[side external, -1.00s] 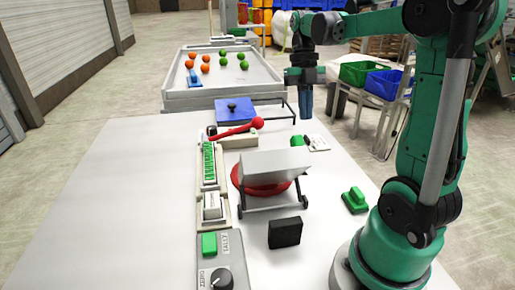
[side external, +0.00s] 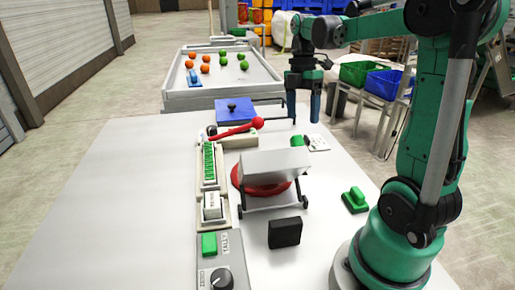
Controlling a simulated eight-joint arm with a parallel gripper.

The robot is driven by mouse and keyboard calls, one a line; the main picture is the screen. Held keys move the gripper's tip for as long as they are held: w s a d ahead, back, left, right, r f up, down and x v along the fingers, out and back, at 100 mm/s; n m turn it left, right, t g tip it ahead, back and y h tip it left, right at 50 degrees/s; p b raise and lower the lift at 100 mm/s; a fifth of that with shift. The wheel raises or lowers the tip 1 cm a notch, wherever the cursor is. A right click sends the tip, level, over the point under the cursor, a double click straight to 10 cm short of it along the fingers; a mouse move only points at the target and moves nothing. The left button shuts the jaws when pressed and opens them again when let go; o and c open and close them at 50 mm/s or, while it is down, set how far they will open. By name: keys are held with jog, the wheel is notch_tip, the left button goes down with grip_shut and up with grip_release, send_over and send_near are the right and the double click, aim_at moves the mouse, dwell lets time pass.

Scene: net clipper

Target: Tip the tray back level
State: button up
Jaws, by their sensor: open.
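A grey tray-like piece (side external: 277,163) sits slanted on a dark wire frame at the middle of the table, above a red disc (side external: 250,185). A large shallow grey tray (side external: 225,102) with orange and green balls stands at the back; I cannot tell whether it is tilted, or which of the two is the tray meant. My gripper (side external: 303,106) hangs over the table's far right part, fingers pointing down, open and empty.
A red-knobbed lever (side external: 236,131) reaches over the left fixture strip. A black block (side external: 285,233), a green-handled piece (side external: 355,199) and a grey dial box (side external: 220,262) stand nearer the front. The table's left side is clear.

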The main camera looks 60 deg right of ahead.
aim_at(298, 135)
jog(key=m, duration=0.2)
jog(key=f+m, duration=0.1)
jog(key=m, duration=0.4)
jog(key=shift+w+d+f+t+h, duration=0.15)
jog(key=shift+d+f+t+h, duration=0.05)
jog(key=shift+t+h, duration=0.1)
jog(key=m, duration=0.3)
jog(key=shift+w+d+f+m, duration=0.1)
jog(key=shift+f+m, duration=0.2)
jog(key=m, duration=0.4)
jog(key=f+m, duration=0.1)
jog(key=m, duration=0.1)
jog(key=shift+w+d+t+h, duration=0.15)
jog(key=shift+t+h, duration=0.15)
jog(key=m, duration=0.4)
jog(key=f+m, duration=0.1)
jog(key=m, duration=0.1)
jog(key=shift+w+d+m+t+h, duration=0.2)
jog(key=shift+m+t+h, duration=0.1)
jog(key=shift+m, duration=0.1)
jog(key=shift+f, duration=2.8)
jog(key=shift+c, duration=0.2)
grip_shut()
jog(key=shift+s, duration=0.1)
